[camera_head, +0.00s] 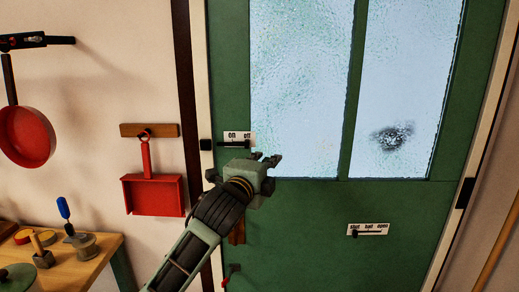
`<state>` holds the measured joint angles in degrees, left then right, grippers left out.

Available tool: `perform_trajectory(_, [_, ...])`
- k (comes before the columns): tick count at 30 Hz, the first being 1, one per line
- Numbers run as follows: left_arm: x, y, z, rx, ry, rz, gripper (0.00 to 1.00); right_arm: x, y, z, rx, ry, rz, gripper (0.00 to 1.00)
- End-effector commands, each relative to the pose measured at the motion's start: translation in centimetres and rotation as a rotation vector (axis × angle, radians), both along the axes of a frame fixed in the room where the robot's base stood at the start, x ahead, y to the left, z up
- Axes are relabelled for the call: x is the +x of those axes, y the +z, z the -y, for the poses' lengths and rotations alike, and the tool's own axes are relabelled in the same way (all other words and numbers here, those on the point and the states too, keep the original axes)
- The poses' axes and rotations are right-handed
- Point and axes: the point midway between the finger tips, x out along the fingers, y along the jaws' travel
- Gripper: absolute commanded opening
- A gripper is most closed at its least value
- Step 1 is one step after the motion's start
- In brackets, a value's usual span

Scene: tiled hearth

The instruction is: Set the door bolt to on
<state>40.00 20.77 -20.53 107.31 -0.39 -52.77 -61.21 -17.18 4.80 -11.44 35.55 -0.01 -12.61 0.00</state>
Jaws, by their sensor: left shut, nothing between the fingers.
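The door bolt (232,145) is a dark horizontal bar on the left edge of the green door, under a white label (239,136) reading "on" at left and "off" at right. A black block (206,144) sits at its left end, by the door frame. The bolt's exact setting is too small to tell. My left gripper (266,158) is just below and right of the bolt, in front of the door. It is shut and empty, and I cannot tell whether it touches the bolt. My right gripper is not in view.
The green door (300,220) has frosted panes and a second slider (370,233) labelled "shut half open". A red dustpan (153,193) and red pan (27,136) hang on the left wall. A wooden table (85,265) with small items stands lower left.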

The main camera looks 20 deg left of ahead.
Motion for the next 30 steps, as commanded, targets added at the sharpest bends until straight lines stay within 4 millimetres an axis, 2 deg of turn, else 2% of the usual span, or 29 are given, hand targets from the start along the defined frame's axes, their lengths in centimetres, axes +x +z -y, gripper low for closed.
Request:
perform_trajectory(6, [4.4, 0.3, 0.3, -0.003, 0.001, -0.003, 0.00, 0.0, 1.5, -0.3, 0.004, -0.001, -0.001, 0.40])
perform_trajectory(11, [7.1, 0.3, 0.4, -0.003, 0.001, -0.001, 0.00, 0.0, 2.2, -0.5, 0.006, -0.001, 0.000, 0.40])
perform_trajectory(13, [6.7, 0.3, -1.0, -0.001, 0.003, -0.001, 0.00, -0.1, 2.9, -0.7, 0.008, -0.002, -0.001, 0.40])
perform_trajectory(18, [6.1, 0.2, -2.8, -0.001, 0.002, 0.000, 0.00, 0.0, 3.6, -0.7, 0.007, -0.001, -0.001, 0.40])
perform_trajectory(30, [5.9, 0.0, -3.4, -0.002, -0.001, 0.001, 0.00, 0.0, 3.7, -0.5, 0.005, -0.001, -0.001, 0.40])
